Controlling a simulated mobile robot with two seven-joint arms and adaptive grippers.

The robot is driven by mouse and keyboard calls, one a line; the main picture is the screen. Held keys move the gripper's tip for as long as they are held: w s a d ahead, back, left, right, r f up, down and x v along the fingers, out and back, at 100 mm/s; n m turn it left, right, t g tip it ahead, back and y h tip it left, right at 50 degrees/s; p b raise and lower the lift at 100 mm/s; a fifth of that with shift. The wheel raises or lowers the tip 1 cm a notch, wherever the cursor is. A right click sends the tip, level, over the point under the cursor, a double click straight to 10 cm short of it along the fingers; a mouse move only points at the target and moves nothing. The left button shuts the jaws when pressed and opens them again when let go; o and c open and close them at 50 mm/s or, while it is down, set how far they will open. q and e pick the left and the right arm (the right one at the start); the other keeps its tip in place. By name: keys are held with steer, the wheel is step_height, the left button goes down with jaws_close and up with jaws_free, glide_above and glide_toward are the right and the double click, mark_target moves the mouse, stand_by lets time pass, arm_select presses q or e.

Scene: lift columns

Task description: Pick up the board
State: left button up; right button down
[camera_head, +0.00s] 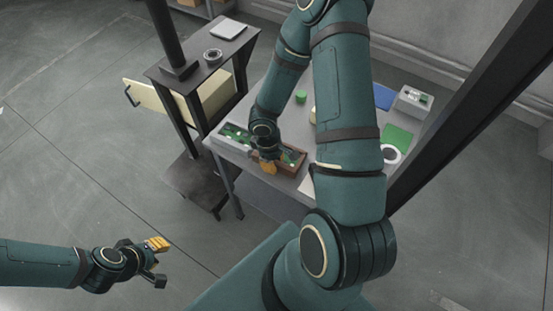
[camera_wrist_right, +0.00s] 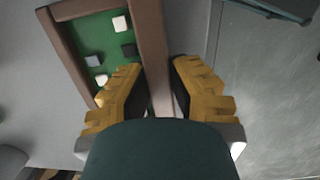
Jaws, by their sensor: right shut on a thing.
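A green board (camera_head: 292,157) with small dark and white parts lies inside a brown frame at the table's near edge. In the right wrist view the green board (camera_wrist_right: 100,45) and its brown frame (camera_wrist_right: 152,45) show close up. My right gripper (camera_head: 268,167) is shut on the frame's long side wall; its yellow fingers (camera_wrist_right: 158,90) are on either side of that wall. I cannot tell whether board and frame are one piece. Another green board (camera_head: 235,133) lies in a grey tray left of it. My left gripper (camera_head: 160,262) is open and empty, low over the floor.
The grey table (camera_head: 335,110) also holds a green cylinder (camera_head: 300,97), a blue sheet (camera_head: 384,96), a grey box (camera_head: 412,100), a green sheet (camera_head: 397,138) and a white ring (camera_head: 390,154). A dark stand (camera_head: 205,62) adjoins on the left. Floor is clear at far left.

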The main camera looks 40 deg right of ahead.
step_height(320, 180, up, 10)
steer(key=shift+f+p, duration=0.1)
steer(key=shift+p, duration=1.15)
step_height(320, 180, up, 3)
steer(key=shift+f+p, duration=0.2)
steer(key=shift+p, duration=0.65)
